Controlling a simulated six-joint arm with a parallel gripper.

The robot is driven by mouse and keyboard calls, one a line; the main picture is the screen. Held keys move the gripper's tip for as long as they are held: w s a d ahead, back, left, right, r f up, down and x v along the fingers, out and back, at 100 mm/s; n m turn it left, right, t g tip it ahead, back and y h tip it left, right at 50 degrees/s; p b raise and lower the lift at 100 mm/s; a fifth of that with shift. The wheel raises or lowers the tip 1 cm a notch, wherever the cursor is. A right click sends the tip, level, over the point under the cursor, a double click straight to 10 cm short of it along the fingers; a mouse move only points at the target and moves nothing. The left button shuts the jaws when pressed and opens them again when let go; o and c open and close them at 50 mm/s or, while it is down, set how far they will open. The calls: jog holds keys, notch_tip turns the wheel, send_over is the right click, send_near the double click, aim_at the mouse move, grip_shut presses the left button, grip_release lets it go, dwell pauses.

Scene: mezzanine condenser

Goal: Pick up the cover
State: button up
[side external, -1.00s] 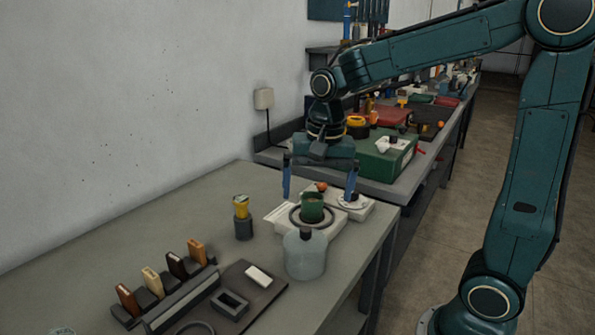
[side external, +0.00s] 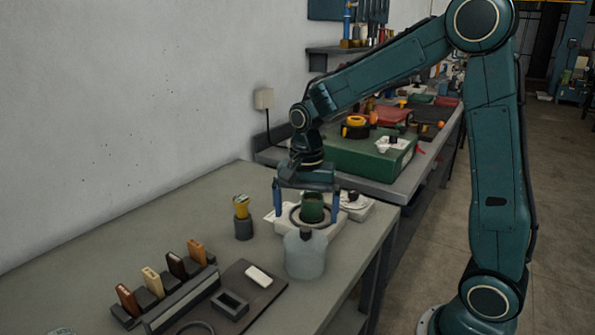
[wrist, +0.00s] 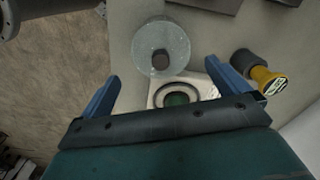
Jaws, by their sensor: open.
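The cover appears to be the pale translucent dome (side external: 305,258) with a dark knob on top, standing upright on the grey bench. In the wrist view the dome (wrist: 161,38) is a round disc with the knob near its lower middle, just beyond the fingers. My gripper (side external: 306,218) is open and empty, with its blue fingers pointing down. In the side view it hangs above and behind the dome, with the fingers on either side of a green cup. In the wrist view the fingers (wrist: 162,72) spread wider than the dome. I see no contact.
The green cup (side external: 313,207) stands in a dark ring on a white base (side external: 338,226) behind the dome. A yellow-topped dark holder (side external: 242,222) stands to the left. A dark board (side external: 262,302) and a rack of several handles (side external: 170,280) lie front left.

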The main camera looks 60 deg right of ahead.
aim_at(306, 229)
jog(key=shift+f, duration=2.45)
jog(key=shift+d+f, duration=0.1)
jog(key=shift+f, duration=2.45)
jog(key=c, duration=0.7)
jog(key=shift+w+r, duration=0.1)
jog(key=shift+r, duration=0.1)
notch_tip(306, 229, up, 20)
jog(key=shift+f, duration=0.15)
